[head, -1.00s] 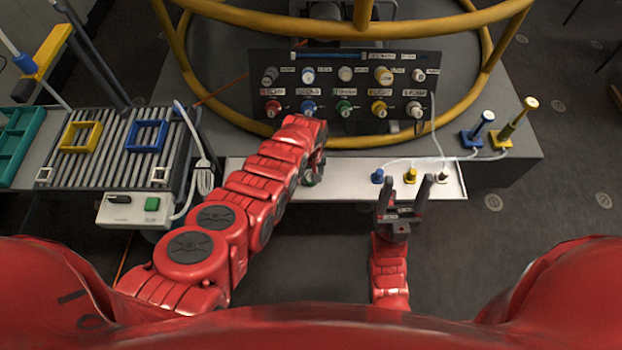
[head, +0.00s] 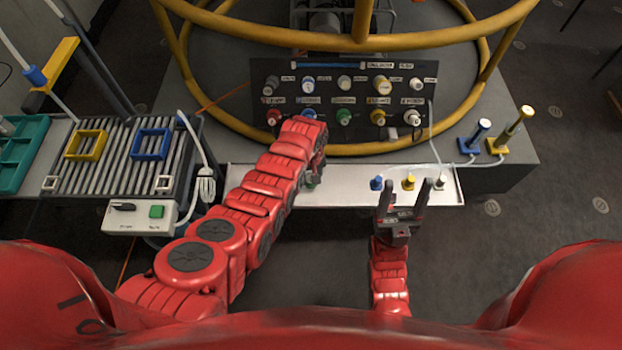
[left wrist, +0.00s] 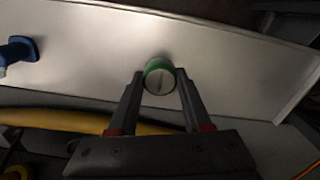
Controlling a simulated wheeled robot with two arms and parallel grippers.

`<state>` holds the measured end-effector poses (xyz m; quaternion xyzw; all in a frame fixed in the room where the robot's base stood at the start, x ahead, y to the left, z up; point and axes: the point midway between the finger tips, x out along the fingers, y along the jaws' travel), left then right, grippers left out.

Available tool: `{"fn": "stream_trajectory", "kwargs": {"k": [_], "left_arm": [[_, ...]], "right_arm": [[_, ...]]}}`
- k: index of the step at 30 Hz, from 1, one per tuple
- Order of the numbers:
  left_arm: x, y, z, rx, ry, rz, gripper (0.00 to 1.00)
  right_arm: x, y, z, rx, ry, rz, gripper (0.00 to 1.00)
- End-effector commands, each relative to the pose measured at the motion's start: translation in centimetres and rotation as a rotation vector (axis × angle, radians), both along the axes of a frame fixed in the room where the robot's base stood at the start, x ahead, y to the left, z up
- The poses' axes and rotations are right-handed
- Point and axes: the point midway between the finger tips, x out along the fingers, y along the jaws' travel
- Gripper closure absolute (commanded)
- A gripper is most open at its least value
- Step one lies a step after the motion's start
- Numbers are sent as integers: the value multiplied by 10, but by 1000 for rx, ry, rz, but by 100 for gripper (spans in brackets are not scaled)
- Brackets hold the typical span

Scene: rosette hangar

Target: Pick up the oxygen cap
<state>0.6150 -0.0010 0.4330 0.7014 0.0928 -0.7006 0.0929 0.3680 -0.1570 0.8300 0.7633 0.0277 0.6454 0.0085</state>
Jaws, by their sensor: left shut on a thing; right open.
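The green cap with a pale, slotted face (left wrist: 160,77) sits between the two fingertips of my left gripper (left wrist: 160,80) in the left wrist view. I take it to be the oxygen cap. The gripper is shut on it, over the white tray (left wrist: 110,50). In the head view a bit of green cap (head: 311,182) shows below the end of my left arm, which hides most of it. I cannot tell whether it touches the tray (head: 345,190). My right gripper (head: 412,188) is open and empty by the tray's right front edge.
A dark panel (head: 350,72) with rows of coloured connectors stands behind the tray. Blue (head: 376,183) and yellow (head: 408,182) caps stand on the tray near my right gripper. A yellow rail (head: 330,38) rings the panel. A slatted rack (head: 110,155) is at left.

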Motion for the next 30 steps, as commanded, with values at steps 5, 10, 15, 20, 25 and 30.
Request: {"fn": "stream_trajectory", "kwargs": {"k": [5, 10, 15, 20, 25, 30], "left_arm": [[-26, -2, 3, -1, 2, 0, 100], [-54, -6, 6, -1, 1, -1, 100], [-88, -10, 9, -2, 0, -2, 100], [-120, -13, 11, 0, 2, -2, 100], [-144, -16, 14, -1, 1, -1, 100], [-158, -17, 15, 0, 4, -1, 100]], "right_arm": [[0, 0, 13, 0, 0, 0, 36], [0, 0, 17, 0, 0, 0, 36], [0, 0, 21, 0, 0, 0, 36], [0, 0, 23, 0, 0, 0, 36], [0, 0, 24, 0, 0, 0, 36], [0, 0, 25, 0, 0, 0, 36]]}}
